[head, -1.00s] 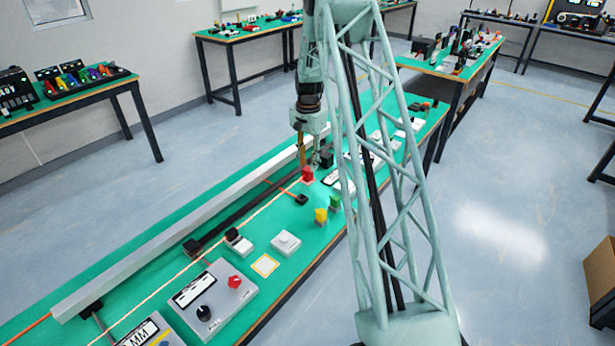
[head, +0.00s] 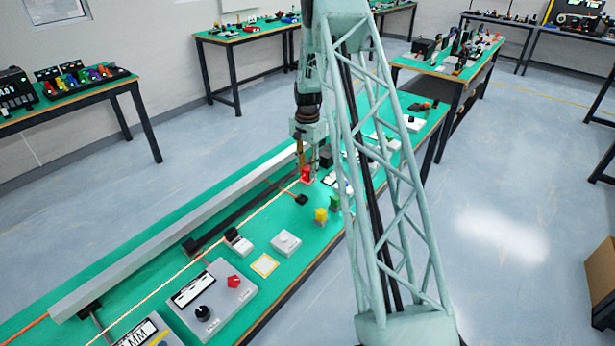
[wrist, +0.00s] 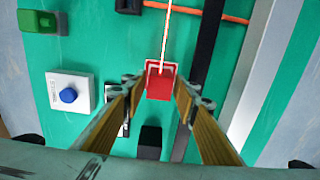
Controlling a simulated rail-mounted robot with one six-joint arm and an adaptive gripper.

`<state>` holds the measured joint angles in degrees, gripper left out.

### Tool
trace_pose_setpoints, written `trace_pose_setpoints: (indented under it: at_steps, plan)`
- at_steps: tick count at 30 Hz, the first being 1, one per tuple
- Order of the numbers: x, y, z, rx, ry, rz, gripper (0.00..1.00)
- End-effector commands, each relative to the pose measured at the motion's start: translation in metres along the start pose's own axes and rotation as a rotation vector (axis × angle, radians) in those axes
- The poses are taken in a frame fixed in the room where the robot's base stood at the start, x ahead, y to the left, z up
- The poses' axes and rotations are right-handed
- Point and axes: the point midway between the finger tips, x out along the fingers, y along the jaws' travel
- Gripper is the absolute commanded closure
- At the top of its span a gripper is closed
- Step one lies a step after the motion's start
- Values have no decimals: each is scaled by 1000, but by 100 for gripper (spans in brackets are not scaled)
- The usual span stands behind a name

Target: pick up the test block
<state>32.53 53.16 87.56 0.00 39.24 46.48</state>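A red block (head: 306,175) stands on the green bench beside the long rail. It also shows in the wrist view (wrist: 161,86), inside a white outline. No label marks it as the test block. My gripper (head: 307,168) is low over the red block, pointing down. In the wrist view, my gripper (wrist: 159,92) is open, with one finger on each side of the block and a gap showing on both sides. I cannot tell whether the fingertips reach the block's height. My column hides part of the bench to the right.
A white box with a blue button (wrist: 68,95) lies left of my fingers. A long grey rail (head: 180,231) runs along the bench. A control box (head: 212,296) sits in front.

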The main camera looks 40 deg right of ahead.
Motion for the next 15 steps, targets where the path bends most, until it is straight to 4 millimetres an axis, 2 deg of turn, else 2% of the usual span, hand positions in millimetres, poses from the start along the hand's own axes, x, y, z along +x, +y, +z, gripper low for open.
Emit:
trace_pose_setpoints:
  at_steps: [6, 15]
  plan:
    - [17, 1, 0, 0, -1, 1, 73]
    - [18, 0, 0, 0, -1, 1, 73]
